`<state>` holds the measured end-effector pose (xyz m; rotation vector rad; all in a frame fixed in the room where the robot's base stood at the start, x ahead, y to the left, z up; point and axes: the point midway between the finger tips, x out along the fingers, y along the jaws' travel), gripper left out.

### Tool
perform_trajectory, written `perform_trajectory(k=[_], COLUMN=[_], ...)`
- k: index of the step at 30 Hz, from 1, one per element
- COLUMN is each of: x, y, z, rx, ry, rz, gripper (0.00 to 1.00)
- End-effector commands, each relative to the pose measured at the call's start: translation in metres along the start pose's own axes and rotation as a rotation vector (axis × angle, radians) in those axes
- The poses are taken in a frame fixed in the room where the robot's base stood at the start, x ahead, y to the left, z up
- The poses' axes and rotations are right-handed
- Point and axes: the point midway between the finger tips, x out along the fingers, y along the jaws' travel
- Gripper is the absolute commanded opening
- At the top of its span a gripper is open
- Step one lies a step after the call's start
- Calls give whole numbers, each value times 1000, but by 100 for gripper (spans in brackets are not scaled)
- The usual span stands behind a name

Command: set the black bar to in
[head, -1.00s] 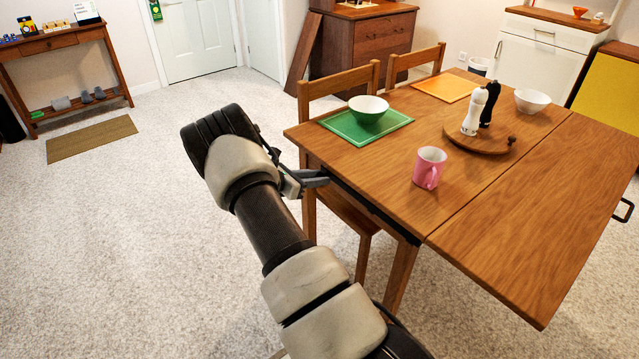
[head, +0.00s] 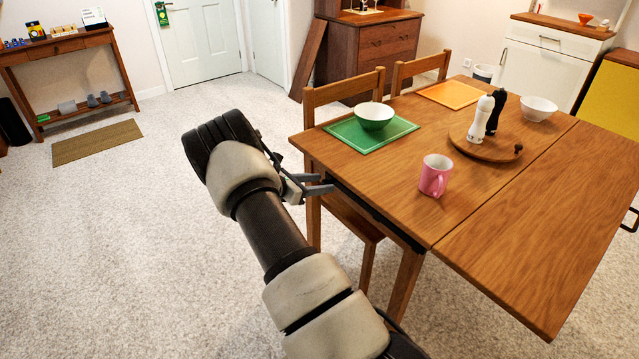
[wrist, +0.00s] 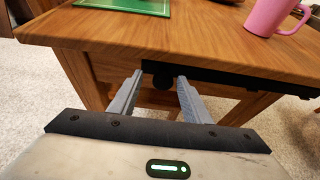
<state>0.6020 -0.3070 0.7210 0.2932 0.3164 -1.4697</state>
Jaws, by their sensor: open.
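The black bar (head: 376,212) runs along under the near-left edge of the wooden table (head: 490,215). My gripper (head: 328,184) is beside the table's left side, just below tabletop height.
On the table are a pink mug (head: 433,178), a green bowl (head: 374,116) on a green mat, and two mills on a round board (head: 487,150). A chair (head: 345,100) stands close behind my gripper. The carpet (head: 110,240) to the left is clear.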

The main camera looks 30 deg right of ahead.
Motion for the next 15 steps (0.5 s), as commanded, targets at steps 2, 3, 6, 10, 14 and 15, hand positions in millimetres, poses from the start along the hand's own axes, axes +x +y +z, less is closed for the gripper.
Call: perform_trajectory(k=[2, 3, 6, 10, 14, 15], x=[-13, -20, -43, -75, -107, -116], y=[1, 1, 2, 2, 2, 1], z=[1, 2, 2, 2, 2, 2], rx=[-1, 0, 0, 0, 1, 0], ry=[1, 0, 1, 1, 1, 0], rz=[3, 3, 5, 6, 6, 6], gripper=[44, 44, 44, 44, 44, 44])
